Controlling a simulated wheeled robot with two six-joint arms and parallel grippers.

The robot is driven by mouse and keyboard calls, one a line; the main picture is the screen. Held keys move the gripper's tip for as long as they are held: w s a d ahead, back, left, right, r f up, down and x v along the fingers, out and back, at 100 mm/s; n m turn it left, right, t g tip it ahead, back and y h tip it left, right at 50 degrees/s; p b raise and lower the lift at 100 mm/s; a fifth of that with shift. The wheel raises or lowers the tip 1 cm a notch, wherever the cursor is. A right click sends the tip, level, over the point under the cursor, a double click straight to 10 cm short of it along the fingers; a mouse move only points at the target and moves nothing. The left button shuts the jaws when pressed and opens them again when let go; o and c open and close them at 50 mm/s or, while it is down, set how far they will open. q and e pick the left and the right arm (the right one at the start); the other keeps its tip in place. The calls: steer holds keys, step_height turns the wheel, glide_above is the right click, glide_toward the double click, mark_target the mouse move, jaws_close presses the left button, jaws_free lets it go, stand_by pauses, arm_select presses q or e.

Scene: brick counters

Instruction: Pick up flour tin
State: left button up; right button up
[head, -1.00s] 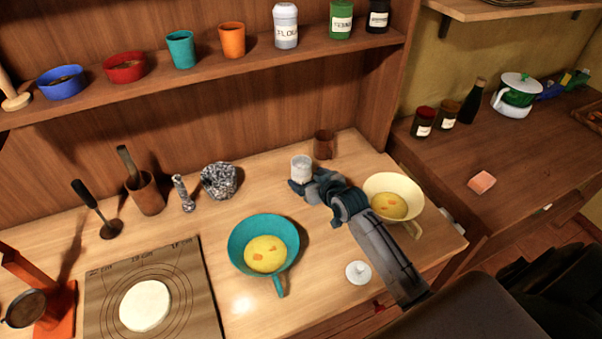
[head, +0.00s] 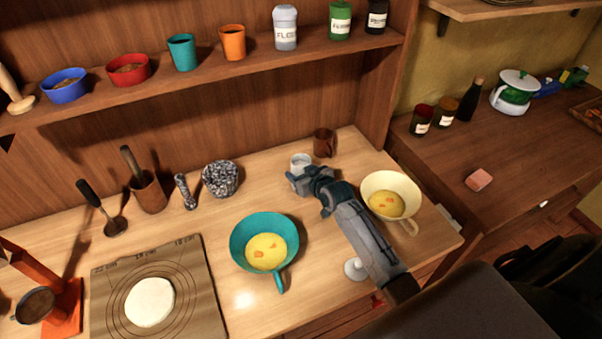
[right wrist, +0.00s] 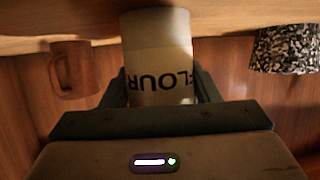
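A whitish flour tin (head: 300,161) stands upright on the wooden counter, just left of a brown mug. In the right wrist view the tin (right wrist: 158,55) appears upside down, its FLOUR label facing the camera. My right gripper (head: 297,180) is low at the tin's near side. In the right wrist view its fingers (right wrist: 160,85) are spread on either side of the tin; firm contact cannot be made out. Another white container with a partly readable FLOUR label (head: 286,28) stands on the shelf above. My left gripper is not in view.
The brown mug (head: 324,143) stands close behind the tin. A cream pan (head: 411,222) lies right of my forearm, a teal pan (head: 237,243) left. A white lid (head: 353,269) is partly hidden by the arm. A speckled bowl (head: 221,180) is to the left.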

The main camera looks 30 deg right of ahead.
mark_target(301, 165)
steer(key=shift+c, duration=0.8)
steer(key=shift+r+b, duration=0.35)
steer(key=shift+r, duration=0.15)
step_height(301, 165, up, 2)
steer(key=shift+r+b, duration=0.1)
steer(key=shift+b, duration=0.55)
steer(key=s+a+r+b, duration=0.1)
steer(key=s+a+b, duration=0.1)
steer(key=s, duration=0.5)
steer(key=s+a+r+b, duration=0.1)
steer(key=s+a+b, duration=0.1)
steer(key=s, duration=0.6)
steer(key=shift+s+b, duration=0.25)
steer(key=shift+b, duration=0.05)
steer(key=shift+f, duration=0.15)
